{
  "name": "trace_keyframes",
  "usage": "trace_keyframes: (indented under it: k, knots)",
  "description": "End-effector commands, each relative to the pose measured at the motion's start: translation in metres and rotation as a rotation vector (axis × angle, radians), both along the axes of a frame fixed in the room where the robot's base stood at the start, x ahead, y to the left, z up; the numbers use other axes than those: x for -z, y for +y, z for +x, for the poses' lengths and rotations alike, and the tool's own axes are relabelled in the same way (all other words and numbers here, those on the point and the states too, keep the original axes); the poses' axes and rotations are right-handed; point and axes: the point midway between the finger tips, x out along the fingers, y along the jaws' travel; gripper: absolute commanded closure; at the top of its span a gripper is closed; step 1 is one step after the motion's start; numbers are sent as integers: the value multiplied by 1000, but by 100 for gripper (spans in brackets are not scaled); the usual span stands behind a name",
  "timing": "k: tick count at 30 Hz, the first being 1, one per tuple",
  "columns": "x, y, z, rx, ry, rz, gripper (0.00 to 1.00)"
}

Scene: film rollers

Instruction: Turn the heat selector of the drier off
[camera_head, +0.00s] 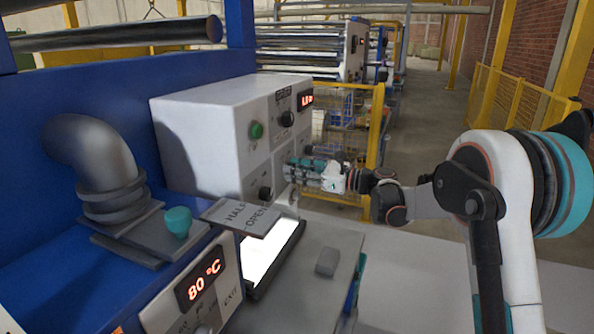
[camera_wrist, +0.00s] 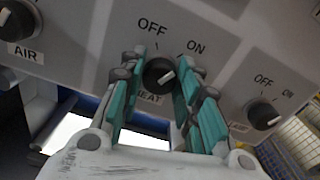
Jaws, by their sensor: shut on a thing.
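The heat selector (camera_wrist: 158,74) is a dark round knob with a white pointer line, in the middle of the wrist view. OFF is printed above it and ON to its upper right. Its pointer appears to lean up and right, toward ON. The HEAT label below is partly covered. My gripper (camera_wrist: 161,64) has its teal fingers on both sides of the knob, shut on it. In the head view my gripper (camera_head: 292,168) is at the front of the drier's white control box (camera_head: 205,125), hiding the heat selector there.
In the wrist view, the AIR knob (camera_wrist: 14,20) is at the left and another OFF/ON knob (camera_wrist: 262,115) at the right. In the head view, a green button (camera_head: 256,130), an upper knob (camera_head: 287,118) and a HALF OPEN plate (camera_head: 241,217) are close by. A yellow fence (camera_head: 375,130) stands behind.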

Motion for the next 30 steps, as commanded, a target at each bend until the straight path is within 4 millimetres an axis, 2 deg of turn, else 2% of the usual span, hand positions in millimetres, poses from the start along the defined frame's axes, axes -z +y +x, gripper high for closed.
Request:
trace_keyframes:
  k: [8,30]
  knots:
    - [-1,0,0,0,-139,-50,93]
    - [1,0,-1,0,-760,-276,93]
